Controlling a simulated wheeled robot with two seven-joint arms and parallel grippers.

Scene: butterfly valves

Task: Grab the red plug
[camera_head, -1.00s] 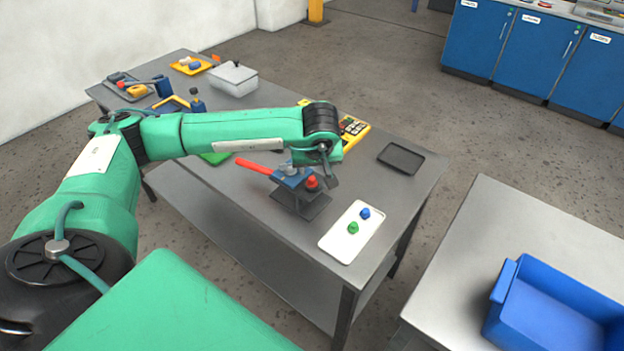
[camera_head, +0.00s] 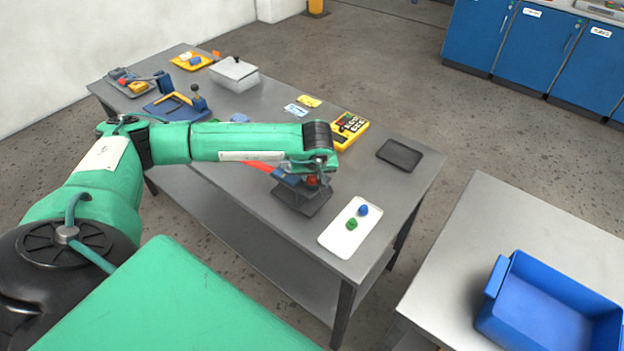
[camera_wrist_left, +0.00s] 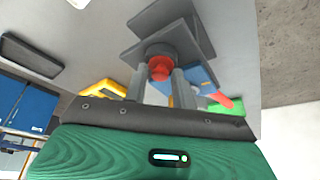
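The red plug (camera_head: 312,180) sits at the right end of the blue valve block (camera_head: 288,181) with the red lever (camera_head: 260,167), on a dark grey stand (camera_head: 300,200). In the left wrist view the red plug (camera_wrist_left: 160,68) shows between the two grey fingers of my left gripper (camera_wrist_left: 163,82). The fingers are apart, one on each side of it; I cannot tell whether they touch it. In the head view my left gripper (camera_head: 318,172) is over the plug and partly hides it. My right gripper is not in view.
A white tray (camera_head: 340,240) holds a blue plug (camera_head: 363,210) and a green plug (camera_head: 351,223). A black tray (camera_head: 400,155) and yellow meter (camera_head: 350,128) lie behind. A blue bin (camera_head: 550,305) stands on the right table. The table's front edge is close to the stand.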

